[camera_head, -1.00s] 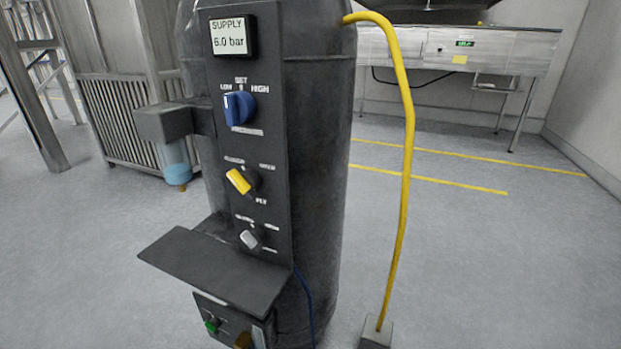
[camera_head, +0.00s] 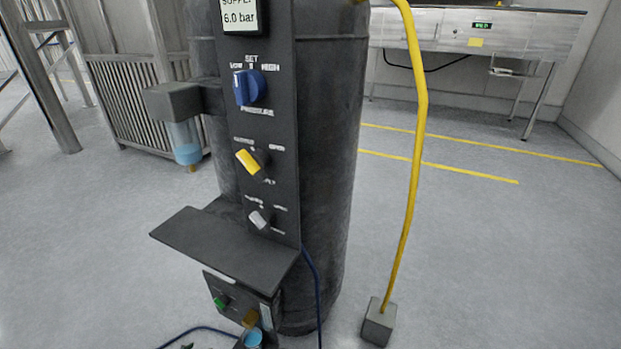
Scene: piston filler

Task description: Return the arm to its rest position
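Neither of my grippers nor my arms show in the head view. The dark cylindrical tank (camera_head: 330,150) stands upright in the middle with a black control panel (camera_head: 275,125) on its front. The panel bears a supply display (camera_head: 240,17) reading 6.0 bar, a blue pressure knob (camera_head: 249,87), a yellow knob (camera_head: 249,161) turned diagonally and a light grey knob (camera_head: 259,219), also diagonal. The display's top edge is cut off by the frame.
A black shelf (camera_head: 225,248) juts out below the panel, above a small box with a green knob (camera_head: 221,301). A yellow hose (camera_head: 413,150) runs down to a grey block (camera_head: 379,322). A steel bench (camera_head: 470,30) stands at the back right. Floor at right is clear.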

